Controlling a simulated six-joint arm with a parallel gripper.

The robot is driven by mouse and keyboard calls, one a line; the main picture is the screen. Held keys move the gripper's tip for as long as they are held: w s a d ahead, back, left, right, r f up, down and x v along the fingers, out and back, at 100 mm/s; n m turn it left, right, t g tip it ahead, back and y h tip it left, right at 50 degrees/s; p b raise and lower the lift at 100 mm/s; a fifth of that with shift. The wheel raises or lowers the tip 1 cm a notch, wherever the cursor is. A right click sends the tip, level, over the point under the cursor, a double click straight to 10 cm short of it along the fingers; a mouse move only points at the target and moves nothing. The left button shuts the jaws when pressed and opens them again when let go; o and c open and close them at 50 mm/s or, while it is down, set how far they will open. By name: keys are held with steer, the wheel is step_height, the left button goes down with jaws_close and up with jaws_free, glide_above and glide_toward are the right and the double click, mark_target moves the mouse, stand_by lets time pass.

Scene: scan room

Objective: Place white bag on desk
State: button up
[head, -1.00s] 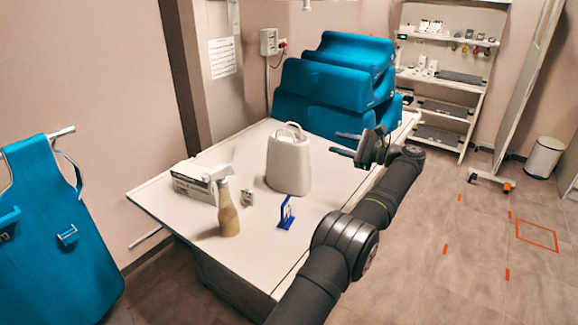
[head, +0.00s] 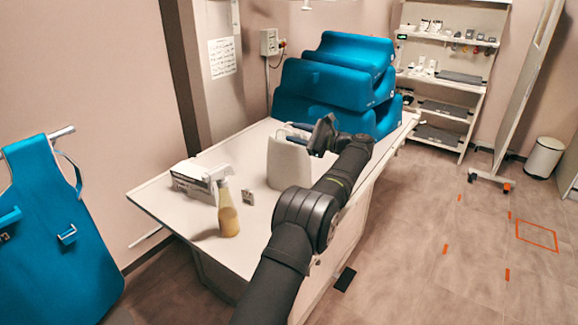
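The white bag (head: 283,165) stands upright on the white desk (head: 180,230), left of my forearm. Its handle is at the top, and my arm covers part of its right side. My gripper (head: 302,133) is at the top of the bag, with its fingers pointing left toward the handle. The fingertips overlap the handle area in the head view. I cannot tell whether they touch the handle or whether they are open or shut.
A bottle with yellowish contents (head: 228,212), a white box (head: 192,182) and a small metallic item (head: 248,197) stand on the desk's left part. Blue cushions (head: 325,90) are stacked at the back. A black flat object (head: 345,279) lies on the floor beside the desk.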

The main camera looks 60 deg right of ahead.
steer(key=w, duration=0.2)
steer(key=shift+w+a, duration=0.25)
steer(key=shift+w, duration=0.1)
steer(key=shift+c, duration=0.3)
jaws_close()
stand_by(0.8)
